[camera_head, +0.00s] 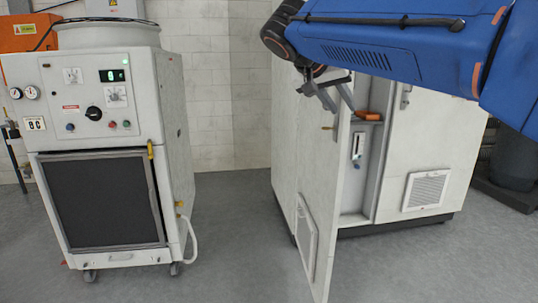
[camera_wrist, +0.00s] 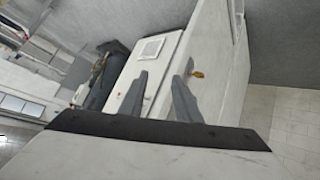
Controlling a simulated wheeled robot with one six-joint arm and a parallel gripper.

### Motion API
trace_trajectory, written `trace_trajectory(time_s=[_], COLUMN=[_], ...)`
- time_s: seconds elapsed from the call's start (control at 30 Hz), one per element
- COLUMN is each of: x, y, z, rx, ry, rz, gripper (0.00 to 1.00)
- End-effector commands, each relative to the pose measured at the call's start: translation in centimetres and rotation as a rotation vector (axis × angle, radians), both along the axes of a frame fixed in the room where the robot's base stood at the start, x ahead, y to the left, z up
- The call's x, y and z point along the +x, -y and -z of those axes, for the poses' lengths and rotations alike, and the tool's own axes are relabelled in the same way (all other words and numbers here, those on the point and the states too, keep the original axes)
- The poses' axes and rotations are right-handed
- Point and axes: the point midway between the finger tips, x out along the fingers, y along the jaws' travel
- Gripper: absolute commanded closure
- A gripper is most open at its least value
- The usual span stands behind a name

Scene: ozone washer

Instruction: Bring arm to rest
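My blue arm (camera_head: 405,45) reaches in from the upper right of the head view, in front of the white cabinet. My gripper (camera_head: 337,98) is at its far end, close to the upper part of the cabinet's open door (camera_head: 335,200). In the wrist view my gripper (camera_wrist: 160,92) shows two grey fingers spread apart, with nothing seen held between them. A yellow door handle (camera_wrist: 197,74) appears just beyond the right finger. I cannot tell whether a finger touches the door.
The white cabinet (camera_head: 432,150) stands at the right, with an orange-handled item (camera_head: 368,116) inside. A wheeled white machine (camera_head: 95,130) with gauges and a dark front panel stands at the left. Grey floor (camera_head: 232,225) between them is clear.

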Motion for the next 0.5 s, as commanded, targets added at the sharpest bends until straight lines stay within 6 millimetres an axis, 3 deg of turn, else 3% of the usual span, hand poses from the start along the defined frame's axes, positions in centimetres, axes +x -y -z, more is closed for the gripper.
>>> trace_trajectory(time_s=[0.03, 0.2, 0.5], x=[-1.4, -5.8, -15.0], y=[1.9, 5.9, 10.4], z=[1.5, 7.0, 17.3], rx=[0.01, 0.051, 0.165], ry=[-0.043, -0.18, -0.344], rz=[-0.02, -0.115, -0.28], gripper=[0.7, 0.7, 0.7])
